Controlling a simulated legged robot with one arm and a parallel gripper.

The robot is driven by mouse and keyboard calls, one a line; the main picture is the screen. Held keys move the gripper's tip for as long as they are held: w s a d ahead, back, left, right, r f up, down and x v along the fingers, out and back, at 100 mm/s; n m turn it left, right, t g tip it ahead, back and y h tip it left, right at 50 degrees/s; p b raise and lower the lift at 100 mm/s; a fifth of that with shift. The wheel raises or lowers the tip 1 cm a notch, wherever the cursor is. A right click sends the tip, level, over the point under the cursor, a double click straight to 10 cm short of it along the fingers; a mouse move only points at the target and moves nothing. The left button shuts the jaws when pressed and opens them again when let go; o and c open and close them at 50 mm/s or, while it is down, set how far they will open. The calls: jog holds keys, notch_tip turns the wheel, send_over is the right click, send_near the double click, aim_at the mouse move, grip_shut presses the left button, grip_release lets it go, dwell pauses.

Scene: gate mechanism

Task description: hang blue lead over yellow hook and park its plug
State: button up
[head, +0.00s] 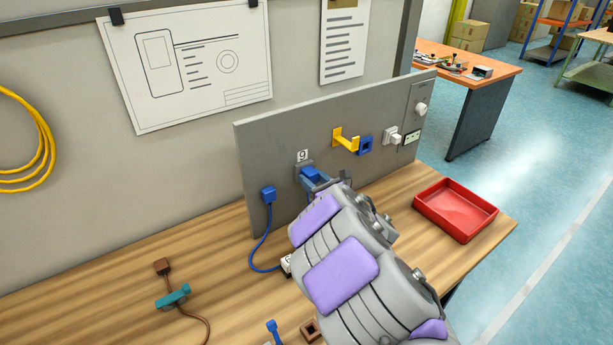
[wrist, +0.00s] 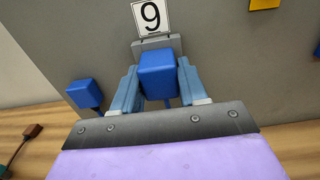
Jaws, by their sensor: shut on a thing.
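My gripper (wrist: 158,88) is shut on a blue plug (wrist: 157,72), with one finger on each side. The plug is at a grey plate under the number 9 sign (wrist: 151,17) on the grey panel. I cannot tell how far it sits in there. The blue lead (head: 259,252) runs from a blue block (head: 268,195) on the panel down to the table and behind my arm. The yellow hook (head: 345,141) sticks out of the panel to the right, with no lead over it. A blue square socket (head: 365,145) is just right of the hook.
A white switch (head: 393,137) and a knob are further right on the panel. A red tray (head: 456,209) stands on the table's right end. A brown plug (head: 162,266) and a teal clip (head: 173,296) lie at the left. Small blue and brown parts lie at the front.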

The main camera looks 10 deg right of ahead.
jog(key=shift+d, duration=0.2)
jog(key=shift+c, duration=0.5)
jog(key=shift+c, duration=0.4)
jog(key=shift+s+d, duration=0.2)
jog(key=shift+s, duration=0.1)
jog(key=shift+v, duration=0.85)
